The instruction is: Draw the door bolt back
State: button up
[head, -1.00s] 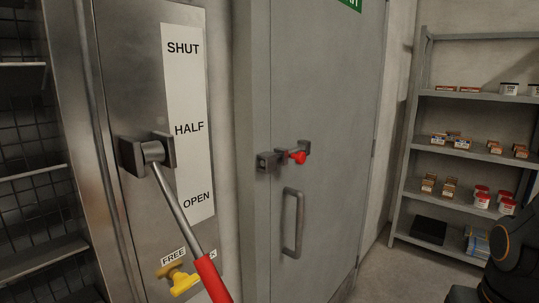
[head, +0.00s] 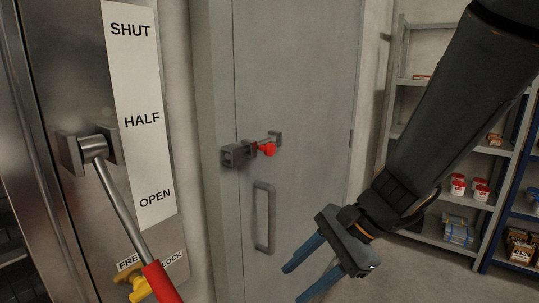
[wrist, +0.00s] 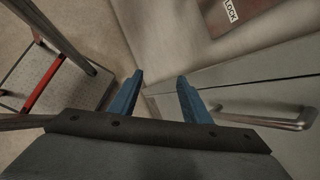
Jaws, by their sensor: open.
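The door bolt (head: 254,148) is a grey sliding bar in brackets with a red knob (head: 267,149), on the left side of the grey door (head: 305,90) in the head view. Its left end sits at the block on the door frame. My gripper (head: 295,282) is open and empty, low and to the right of the bolt, in front of the door and apart from it. In the wrist view my blue fingers (wrist: 158,98) are spread with nothing between them. The bolt does not show in the wrist view.
A pull handle (head: 264,217) is below the bolt; it also shows in the wrist view (wrist: 270,115). Left is a metal panel with a red-gripped lever (head: 125,210) and a yellow knob (head: 140,285). Shelves (head: 450,190) stand right.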

jog(key=w+a+r+m+t+y, duration=0.3)
jog(key=w+r+m, duration=0.2)
jog(key=w+r, duration=0.15)
jog(key=m+t+y, duration=0.4)
jog(key=m+t, duration=0.3)
jog(key=m, duration=0.1)
send_near(273, 149)
jog(key=x, duration=0.3)
jog(key=p+x, duration=0.1)
jog(key=x, duration=0.6)
jog(key=shift+w+a, duration=0.15)
jog(key=shift+a, duration=0.2)
grip_shut()
